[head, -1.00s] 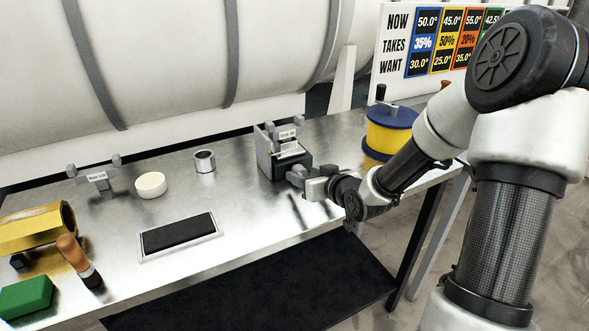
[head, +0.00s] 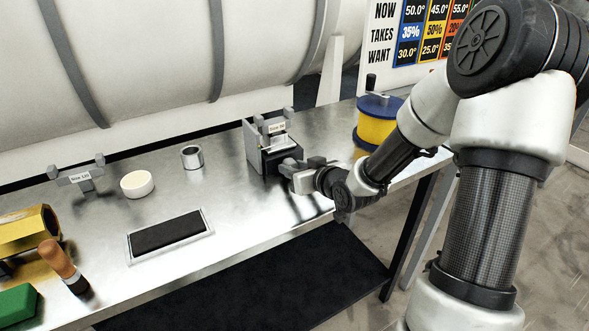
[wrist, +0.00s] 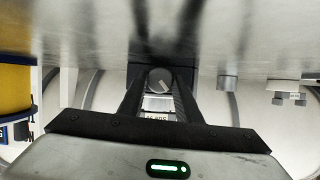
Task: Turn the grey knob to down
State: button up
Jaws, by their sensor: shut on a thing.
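A grey stand with a small label plate (head: 277,128) rises behind the device. A yellow and blue spool (head: 378,128) stands to the right.

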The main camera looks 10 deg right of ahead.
jog(key=b, duration=0.1)
jog(key=f+n+h+b, duration=0.1)
jog(key=b, duration=0.1)
jog(key=shift+a, duration=0.2)
jog(key=shift+n+b, duration=0.4)
jog(key=shift+b, duration=0.75)
jog(key=shift+r+n+t+h+b, duration=0.3)
jog(key=shift+n+h+b, duration=0.1)
jog(key=shift+b, duration=0.6)
jog(key=shift+r, duration=0.2)
jog(key=o, duration=1.1)
jog(key=shift+c, duration=0.2)
jog(key=shift+s, duration=0.15)
